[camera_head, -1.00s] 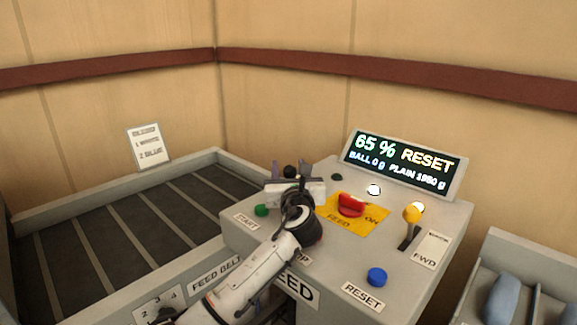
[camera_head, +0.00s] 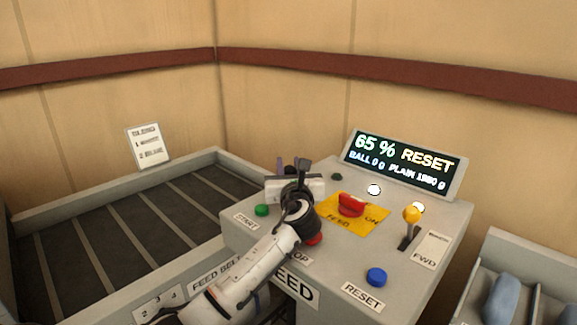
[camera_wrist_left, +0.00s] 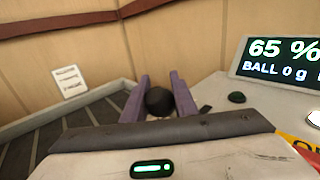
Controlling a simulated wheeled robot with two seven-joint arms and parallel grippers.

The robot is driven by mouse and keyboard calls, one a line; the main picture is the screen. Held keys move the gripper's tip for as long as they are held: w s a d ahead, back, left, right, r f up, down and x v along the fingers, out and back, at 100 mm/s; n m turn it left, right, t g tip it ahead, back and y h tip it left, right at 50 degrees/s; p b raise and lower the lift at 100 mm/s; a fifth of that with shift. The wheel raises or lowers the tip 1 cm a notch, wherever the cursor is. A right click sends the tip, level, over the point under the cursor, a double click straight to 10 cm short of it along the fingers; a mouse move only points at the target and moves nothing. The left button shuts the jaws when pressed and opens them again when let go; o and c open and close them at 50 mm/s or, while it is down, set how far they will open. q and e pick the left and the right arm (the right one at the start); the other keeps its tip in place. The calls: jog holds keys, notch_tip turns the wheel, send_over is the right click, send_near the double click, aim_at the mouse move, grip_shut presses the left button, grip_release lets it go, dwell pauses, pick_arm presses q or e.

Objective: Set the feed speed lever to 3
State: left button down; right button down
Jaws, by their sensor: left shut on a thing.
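The feed speed lever shows as a dark round knob (camera_wrist_left: 159,101) in the left wrist view; its shaft is hidden. My left gripper (camera_wrist_left: 160,92) has purple fingers on both sides of the knob and is shut on it. In the head view the left gripper (camera_head: 290,167) is over the back left of the console, and its own hand mostly hides the knob. A number plate (camera_head: 160,304) with 2, 3 and 4 is partly covered by my left arm at the lower left. The lever's setting cannot be read. My right gripper is out of view.
The console (camera_head: 338,262) carries a green START button (camera_head: 262,210), a red feed switch (camera_head: 351,205), a yellow-knobbed lever (camera_head: 411,215) and a blue RESET button (camera_head: 377,277). The display (camera_head: 405,163) reads 65 % RESET. A slatted belt (camera_head: 110,228) lies left.

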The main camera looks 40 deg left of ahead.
pick_arm(q)
jog(key=shift+w+r+m+g+h+p, duration=0.2)
jog(key=shift+w+m+g+h, duration=0.1)
jog(key=shift+w, duration=0.1)
jog(key=shift+w+r+m+g+h+p, duration=0.1)
jog(key=shift+w+m+g+h+p, duration=0.1)
jog(key=shift+w+m, duration=0.15)
jog(key=shift+w+d+m+g+h, duration=0.15)
jog(key=shift+w+m+g+h, duration=0.25)
jog(key=shift+w+m+g, duration=0.4)
jog(key=shift+w+d+f, duration=0.1)
jog(key=shift+w+f, duration=0.1)
jog(key=shift+w, duration=0.4)
jog(key=shift+w+d+f, duration=0.1)
jog(key=shift+w+f, duration=0.05)
jog(key=shift+w, duration=0.45)
jog(key=shift+f, duration=0.2)
jog(key=c, duration=1.6)
grip_release()
jog(key=shift+w+d, duration=0.1)
jog(key=shift+w, duration=0.05)
jog(key=shift+o, duration=1)
jog(key=shift+w+f, duration=0.1)
jog(key=shift+r, duration=0.25)
jog(key=v, duration=1)
jog(key=shift+s+f, duration=0.15)
jog(key=shift+s, duration=0.1)
jog(key=shift+c, duration=0.6)
